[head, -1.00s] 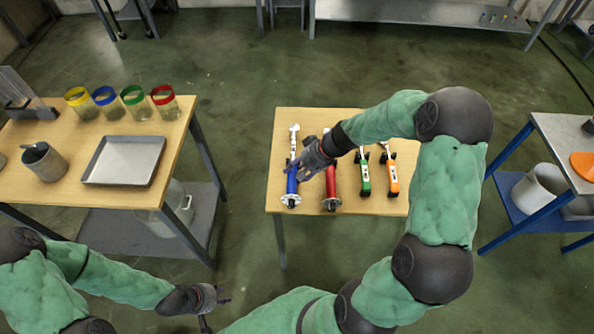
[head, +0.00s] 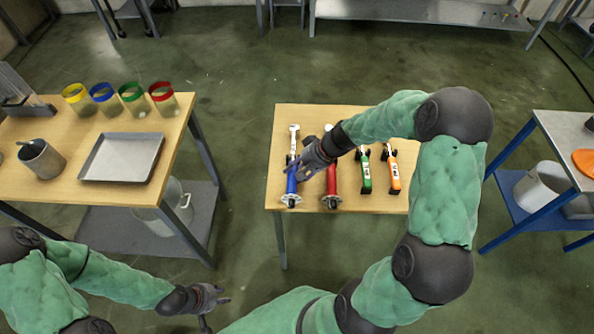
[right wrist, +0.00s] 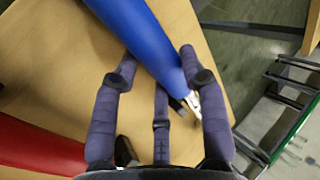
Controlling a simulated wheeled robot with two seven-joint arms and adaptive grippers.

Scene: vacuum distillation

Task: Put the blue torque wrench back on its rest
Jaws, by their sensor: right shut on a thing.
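The blue torque wrench (head: 291,181) lies on the small wooden table, at the left of a row of wrenches, with its silver head toward the far edge. Its blue handle (right wrist: 148,38) fills the upper middle of the right wrist view, between the fingers. My right gripper (head: 302,168) is over the handle and shut on it. The fingers also show in the right wrist view (right wrist: 158,75). Metal support pieces (head: 291,200) show at the handle's near end; I cannot tell how the wrench bears on them. My left gripper (head: 222,298) is open and empty above the floor.
Red (head: 331,181), green (head: 365,176) and orange (head: 393,178) wrenches lie to the right on the same table (head: 300,120). The red one is close beside my right gripper. A left table (head: 60,135) holds a tray (head: 123,157), a mug and jars. A blue-framed cart stands right.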

